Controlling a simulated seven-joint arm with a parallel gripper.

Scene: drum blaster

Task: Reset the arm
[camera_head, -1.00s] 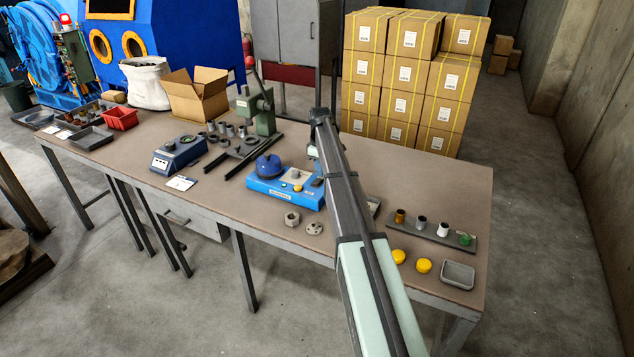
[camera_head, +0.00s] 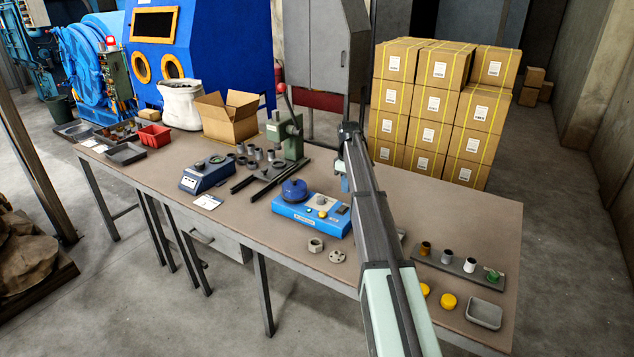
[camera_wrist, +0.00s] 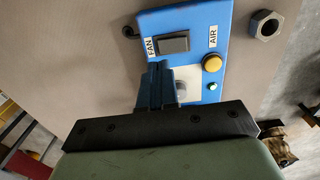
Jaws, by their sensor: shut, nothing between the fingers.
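My arm reaches in from the bottom of the head view, over the bench. My gripper (camera_wrist: 157,72) shows in the wrist view with its dark blue fingers together and nothing between them. It appears above the blue control box (camera_wrist: 222,72), in front of a pale panel with a round knob (camera_wrist: 181,91). A black rocker switch (camera_wrist: 174,44) labelled FAN and a yellow button (camera_wrist: 212,62) near the label AIR lie beyond the fingertips. Whether the fingers touch the box I cannot tell. In the head view the box (camera_head: 296,222) stands left of my arm, with a blue dome on it.
A green press (camera_head: 288,135) and a blue-grey instrument (camera_head: 207,175) stand left on the bench (camera_head: 480,210). A hex nut (camera_head: 316,245) and a flanged disc lie in front. A strip with small cups (camera_head: 458,268), yellow caps and a grey tray (camera_head: 484,313) lie right.

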